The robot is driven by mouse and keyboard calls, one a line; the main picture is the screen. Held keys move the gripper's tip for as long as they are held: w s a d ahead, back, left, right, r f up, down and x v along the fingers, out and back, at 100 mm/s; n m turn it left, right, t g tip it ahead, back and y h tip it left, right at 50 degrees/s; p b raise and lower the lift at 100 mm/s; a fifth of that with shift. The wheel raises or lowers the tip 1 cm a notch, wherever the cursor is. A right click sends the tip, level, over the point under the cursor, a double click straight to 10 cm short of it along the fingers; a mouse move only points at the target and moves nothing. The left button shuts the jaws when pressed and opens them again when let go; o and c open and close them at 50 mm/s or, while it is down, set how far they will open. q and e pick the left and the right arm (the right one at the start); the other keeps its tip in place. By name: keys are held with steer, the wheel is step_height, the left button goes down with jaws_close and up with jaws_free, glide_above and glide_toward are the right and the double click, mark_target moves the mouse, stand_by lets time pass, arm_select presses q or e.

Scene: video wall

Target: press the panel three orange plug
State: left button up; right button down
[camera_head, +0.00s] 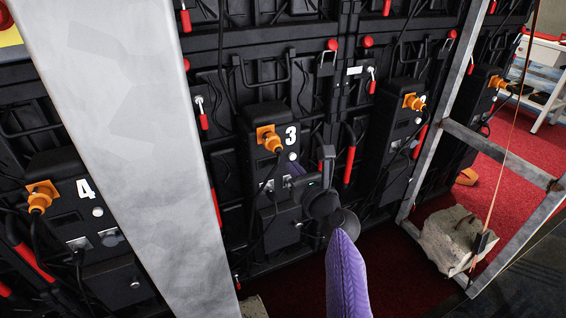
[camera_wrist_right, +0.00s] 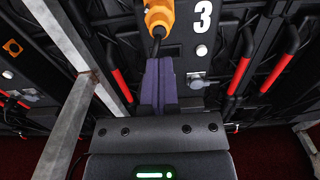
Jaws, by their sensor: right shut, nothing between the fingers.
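The panel three orange plug (camera_head: 268,138) sits in the black box of the panel marked with a white 3, with a dark cable hanging from it. In the right wrist view the plug (camera_wrist_right: 160,17) shows at the top edge, partly cut off. My right gripper (camera_head: 297,170) is shut and empty, a little below and right of the plug in the head view. In the wrist view its purple fingers (camera_wrist_right: 159,66) point up at the plug's cable, and their tips appear just below the plug. I cannot tell whether they touch the cable. My left gripper is not in view.
Orange plugs sit in panel four (camera_head: 41,196) on the left and in a panel to the right (camera_head: 413,102). A broad grey metal beam (camera_head: 130,120) stands in front of the wall. A metal frame (camera_head: 490,150) and a stone block (camera_head: 452,238) stand at the right.

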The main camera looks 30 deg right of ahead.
mark_target(279, 150)
steer(key=w, duration=0.1)
steer(key=w+b, duration=0.1)
steer(key=w, duration=0.1)
steer(key=w+b, duration=0.1)
steer(key=shift+w+d+f, duration=0.1)
steer(key=shift+w+f, duration=0.1)
steer(key=shift+f, duration=0.1)
steer(key=shift+w+r+b, duration=0.2)
steer(key=shift+w+b, duration=0.2)
steer(key=shift+w, duration=0.05)
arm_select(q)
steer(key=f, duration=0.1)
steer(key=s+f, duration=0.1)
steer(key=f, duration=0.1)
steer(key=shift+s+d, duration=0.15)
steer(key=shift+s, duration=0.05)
arm_select(e)
steer(key=shift+r, duration=0.1)
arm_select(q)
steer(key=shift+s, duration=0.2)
